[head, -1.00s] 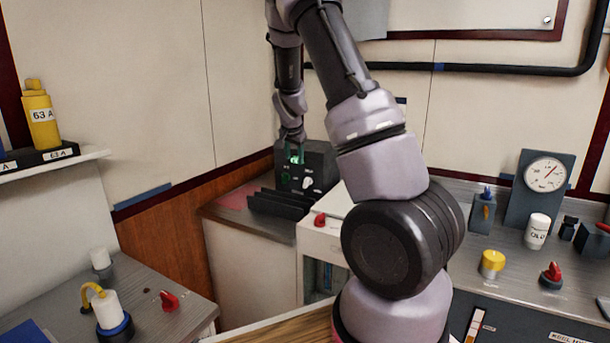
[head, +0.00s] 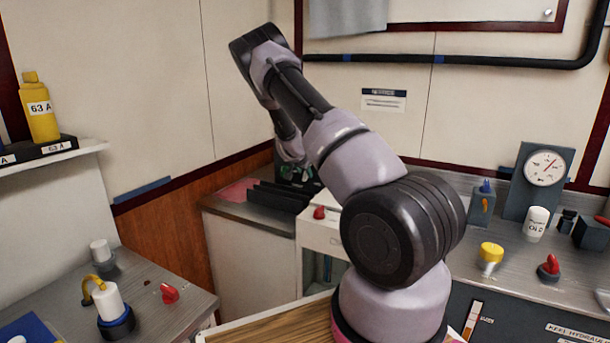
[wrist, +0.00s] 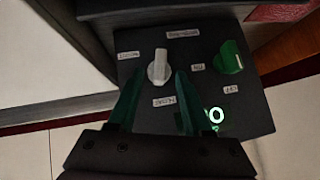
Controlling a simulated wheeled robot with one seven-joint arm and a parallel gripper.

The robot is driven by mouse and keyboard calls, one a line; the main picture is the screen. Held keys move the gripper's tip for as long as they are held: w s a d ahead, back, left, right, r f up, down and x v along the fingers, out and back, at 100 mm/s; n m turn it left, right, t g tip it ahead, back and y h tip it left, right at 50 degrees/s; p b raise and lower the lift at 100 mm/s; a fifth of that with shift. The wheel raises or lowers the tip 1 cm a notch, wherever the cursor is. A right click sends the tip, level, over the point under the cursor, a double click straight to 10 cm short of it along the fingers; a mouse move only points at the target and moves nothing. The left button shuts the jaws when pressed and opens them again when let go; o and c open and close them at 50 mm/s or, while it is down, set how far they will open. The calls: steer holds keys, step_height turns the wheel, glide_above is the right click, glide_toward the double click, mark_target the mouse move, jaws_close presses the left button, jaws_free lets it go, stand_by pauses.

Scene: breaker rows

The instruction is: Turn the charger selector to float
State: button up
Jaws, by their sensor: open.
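The charger is a dark box (wrist: 252,108) that fills much of the wrist view; in the head view its dark front (head: 312,178) is mostly hidden by my arm. Its white selector knob (wrist: 158,67) has small labels around it, upside down and too small to read surely. A green switch (wrist: 230,58) sits to the right of the knob.
Black upright fins (head: 278,194) stand in front of the charger on the counter. A white cabinet with a red knob (head: 319,213) is to their right. The wooden wall (head: 180,225) is close on the left.

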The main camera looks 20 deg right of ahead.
steer(key=shift+x, duration=1.1)
jaws_close()
steer(key=shift+a+f+n+g+h, duration=0.15)
steer(key=shift+n+g+h, duration=0.15)
steer(key=shift+g, duration=0.2)
steer(key=shift+n+g+h, duration=0.3)
steer(key=shift+g+h, duration=0.1)
steer(key=shift+g, duration=0.1)
steer(key=shift+w, duration=0.1)
jaws_free()
steer(key=shift+r, duration=0.2)
